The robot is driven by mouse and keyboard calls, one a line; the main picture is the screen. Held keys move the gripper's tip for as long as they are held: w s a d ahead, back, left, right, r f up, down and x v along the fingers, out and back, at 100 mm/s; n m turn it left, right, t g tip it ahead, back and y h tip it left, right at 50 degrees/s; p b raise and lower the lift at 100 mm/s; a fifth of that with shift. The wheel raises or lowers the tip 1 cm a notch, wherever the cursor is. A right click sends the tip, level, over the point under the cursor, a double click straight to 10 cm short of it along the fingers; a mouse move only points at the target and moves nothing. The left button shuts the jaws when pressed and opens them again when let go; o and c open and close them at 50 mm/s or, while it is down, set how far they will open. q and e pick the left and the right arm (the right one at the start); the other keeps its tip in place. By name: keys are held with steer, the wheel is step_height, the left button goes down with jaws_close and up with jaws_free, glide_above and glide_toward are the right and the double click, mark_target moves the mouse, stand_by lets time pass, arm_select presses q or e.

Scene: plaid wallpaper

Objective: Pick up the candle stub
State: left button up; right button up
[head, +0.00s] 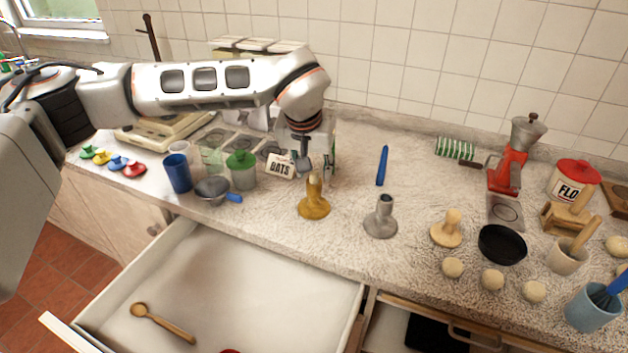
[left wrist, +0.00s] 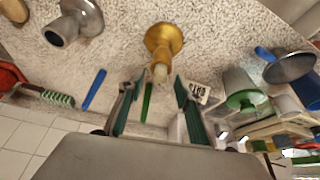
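A brass-coloured candle holder (head: 314,208) stands upright on the counter, with a short pale candle stub (head: 314,180) in its top. The holder (left wrist: 164,40) and the stub (left wrist: 160,73) also show at the upper middle of the left wrist view. My left gripper (head: 304,165) is just above and behind the stub in the head view. In the left wrist view its two fingers (left wrist: 156,92) are apart and empty, with the stub's tip just ahead of the gap. My right gripper is in neither view.
A grey candle holder (head: 381,220) and a blue candle (head: 382,166) are to the right. A green candle (left wrist: 148,102) lies beyond the fingers. A green-lidded jar (head: 242,172) and strainer (head: 212,190) are left. An open drawer (head: 230,275) is in front.

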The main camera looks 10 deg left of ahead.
arm_select(q)
steer(key=shift+f, duration=0.15)
steer(key=c, duration=0.9)
steer(key=shift+w, duration=0.1)
